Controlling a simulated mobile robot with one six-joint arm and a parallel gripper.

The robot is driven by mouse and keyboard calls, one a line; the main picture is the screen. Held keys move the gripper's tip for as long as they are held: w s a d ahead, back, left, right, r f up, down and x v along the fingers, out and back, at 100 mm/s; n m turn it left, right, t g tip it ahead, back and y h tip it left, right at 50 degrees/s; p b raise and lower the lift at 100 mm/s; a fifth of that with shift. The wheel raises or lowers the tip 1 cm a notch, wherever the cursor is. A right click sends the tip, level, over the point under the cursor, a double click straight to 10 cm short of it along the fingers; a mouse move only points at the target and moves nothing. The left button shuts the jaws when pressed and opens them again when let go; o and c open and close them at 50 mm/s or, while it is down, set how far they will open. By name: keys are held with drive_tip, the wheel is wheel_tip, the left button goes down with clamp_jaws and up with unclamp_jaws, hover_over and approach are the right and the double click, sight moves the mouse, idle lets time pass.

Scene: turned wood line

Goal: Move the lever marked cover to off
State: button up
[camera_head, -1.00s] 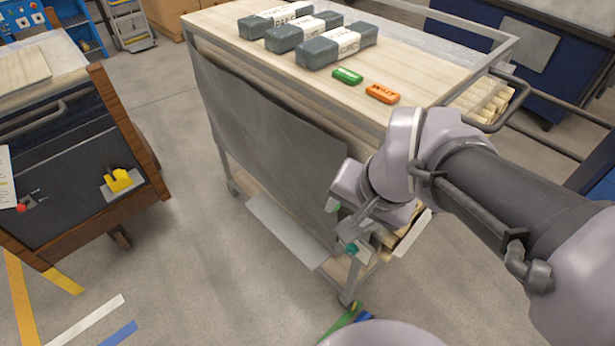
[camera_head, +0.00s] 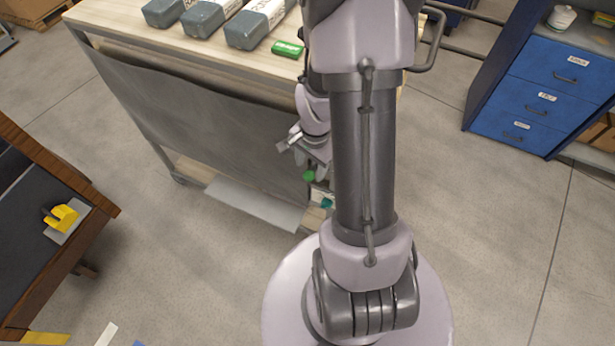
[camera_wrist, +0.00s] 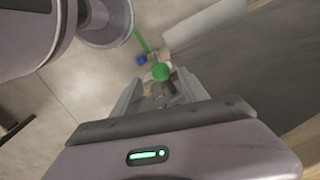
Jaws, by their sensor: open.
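My gripper (camera_head: 305,158) is low at the right end of the wooden-topped cart, partly hidden by my arm. In the wrist view my gripper (camera_wrist: 160,88) has its fingers apart. A round green knob (camera_wrist: 160,71) shows between or just beyond the fingertips; it also shows in the head view (camera_head: 309,176). I cannot tell whether it touches the fingers or whether it is a lever's end. A teal piece (camera_head: 327,202) is just below it. I can read no "cover" or "off" marking.
A dark wood-edged bench (camera_head: 90,195) with a yellow fitting (camera_head: 62,218) stands at left. Blue drawers (camera_head: 540,100) stand at right. The floor (camera_head: 500,250) is clear at lower right.

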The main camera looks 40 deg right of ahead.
sight(309, 173)
drive_tip(key=f, duration=0.1)
drive_tip(key=f+b, duration=0.1)
drive_tip(key=f, duration=0.3)
drive_tip(key=shift+w+f+b, duration=0.25)
drive_tip(key=shift+w+b, duration=0.05)
drive_tip(key=shift+b, duration=0.05)
clamp_jaws()
idle(1.0)
